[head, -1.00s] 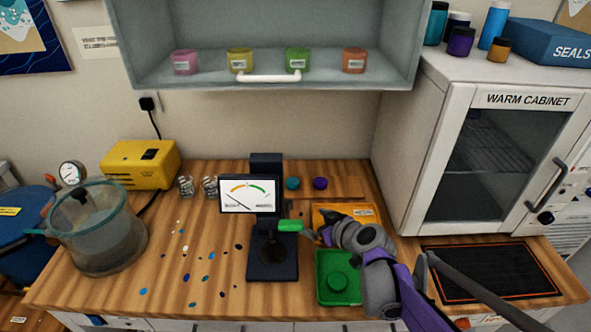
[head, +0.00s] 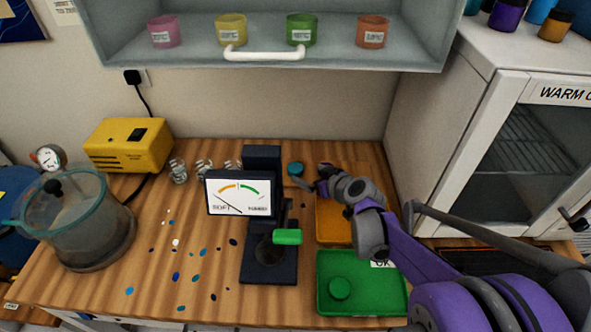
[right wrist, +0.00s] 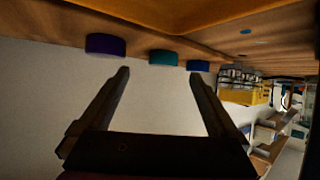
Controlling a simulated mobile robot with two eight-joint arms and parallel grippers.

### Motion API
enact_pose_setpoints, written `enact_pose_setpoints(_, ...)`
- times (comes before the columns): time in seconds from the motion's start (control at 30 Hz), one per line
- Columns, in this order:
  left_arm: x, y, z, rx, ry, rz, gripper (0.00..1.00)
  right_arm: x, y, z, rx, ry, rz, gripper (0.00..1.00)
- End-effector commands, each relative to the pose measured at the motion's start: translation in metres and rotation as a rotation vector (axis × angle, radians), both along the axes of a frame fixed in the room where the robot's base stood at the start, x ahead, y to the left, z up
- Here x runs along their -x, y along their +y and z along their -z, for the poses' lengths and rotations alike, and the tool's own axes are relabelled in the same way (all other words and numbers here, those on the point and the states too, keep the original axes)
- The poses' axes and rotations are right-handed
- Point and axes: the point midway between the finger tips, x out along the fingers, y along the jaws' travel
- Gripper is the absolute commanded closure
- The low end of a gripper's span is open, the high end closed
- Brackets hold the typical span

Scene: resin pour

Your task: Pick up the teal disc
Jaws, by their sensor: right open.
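The teal disc (head: 295,168) lies on the wooden bench near the back wall, just right of the dark gauge stand's top. My right gripper (head: 305,183) is close to it, at its right front side. In the right wrist view the teal disc (right wrist: 163,57) shows between and just beyond the two fingertips (right wrist: 159,74), with the jaws open and empty. A purple disc (right wrist: 105,44) is to its left and a dark blue disc (right wrist: 198,66) to its right there. In the head view I cannot make out these two. My left gripper is not in view.
The gauge stand (head: 268,262) with a green lever stands left of my right arm. An orange tray (head: 333,229) and a green tray (head: 365,300) holding a green disc (head: 340,288) lie below the arm. A shelf (head: 270,63) hangs above; a warm cabinet (head: 470,150) stands right.

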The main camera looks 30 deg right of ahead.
Motion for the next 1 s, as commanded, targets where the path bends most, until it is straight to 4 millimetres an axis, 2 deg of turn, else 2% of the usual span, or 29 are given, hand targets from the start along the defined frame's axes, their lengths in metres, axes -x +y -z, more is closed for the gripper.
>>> enact_pose_setpoints(0.17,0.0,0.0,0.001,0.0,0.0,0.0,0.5,-0.011,0.002,0.006,-0.001,0.0,0.0,0.03)
enact_pose_setpoints(0.47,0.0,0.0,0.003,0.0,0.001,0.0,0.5,-0.047,0.008,0.025,0.0,0.0,-0.001,0.03)
enact_pose_setpoints(0.77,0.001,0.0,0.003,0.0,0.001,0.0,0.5,-0.051,0.009,0.027,-0.001,0.0,0.0,0.03)
enact_pose_setpoints(1.0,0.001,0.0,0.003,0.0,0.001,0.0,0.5,-0.051,0.009,0.027,-0.001,0.0,0.0,0.45)
